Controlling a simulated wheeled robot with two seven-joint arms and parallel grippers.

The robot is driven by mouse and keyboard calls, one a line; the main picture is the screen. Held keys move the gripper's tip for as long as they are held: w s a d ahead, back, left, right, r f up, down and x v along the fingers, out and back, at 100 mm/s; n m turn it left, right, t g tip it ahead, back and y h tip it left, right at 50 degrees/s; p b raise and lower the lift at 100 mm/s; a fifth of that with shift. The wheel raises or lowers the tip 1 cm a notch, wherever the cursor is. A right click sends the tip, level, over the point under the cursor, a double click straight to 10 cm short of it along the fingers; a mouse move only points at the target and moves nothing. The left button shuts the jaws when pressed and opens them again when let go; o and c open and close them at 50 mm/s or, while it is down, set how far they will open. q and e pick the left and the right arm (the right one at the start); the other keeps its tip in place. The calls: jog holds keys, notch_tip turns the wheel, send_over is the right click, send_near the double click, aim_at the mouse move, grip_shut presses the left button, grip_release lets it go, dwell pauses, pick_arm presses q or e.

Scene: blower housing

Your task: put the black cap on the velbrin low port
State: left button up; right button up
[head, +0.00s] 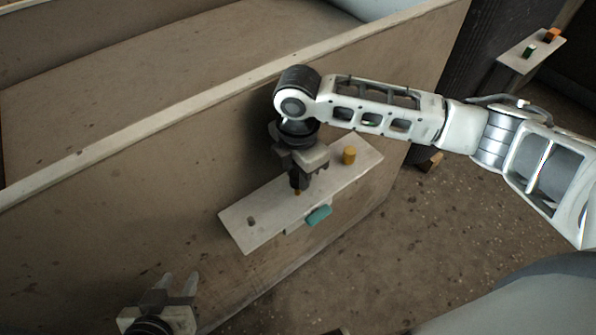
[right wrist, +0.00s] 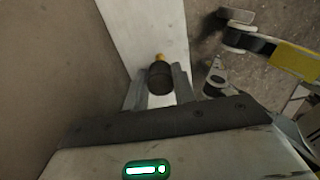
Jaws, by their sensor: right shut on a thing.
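My right gripper (head: 297,184) is shut on the black cap (right wrist: 160,78), which sits between its two fingers in the right wrist view. The gripper points down over the middle of a pale board (head: 235,222) on the side of the wooden bin. A small yellow tip (right wrist: 159,57) shows just beyond the cap; I cannot tell whether the cap touches it or sits on it. No label for the velbrin low port is readable. My left gripper (head: 178,284) is open and empty at the lower left, away from the board.
An orange-yellow cylinder (head: 349,155) stands on the board's right part, and a small dark spot (head: 250,220) is at its left end. A teal piece (head: 319,215) is at the board's front edge. The large bin wall (head: 120,215) stands behind.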

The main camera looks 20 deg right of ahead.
jog(key=shift+f, duration=0.6)
jog(key=shift+r, duration=0.3)
jog(key=shift+d+p, duration=0.1)
jog(key=shift+p, duration=0.5)
jog(key=shift+f, duration=1.55)
jog(key=o, duration=1)
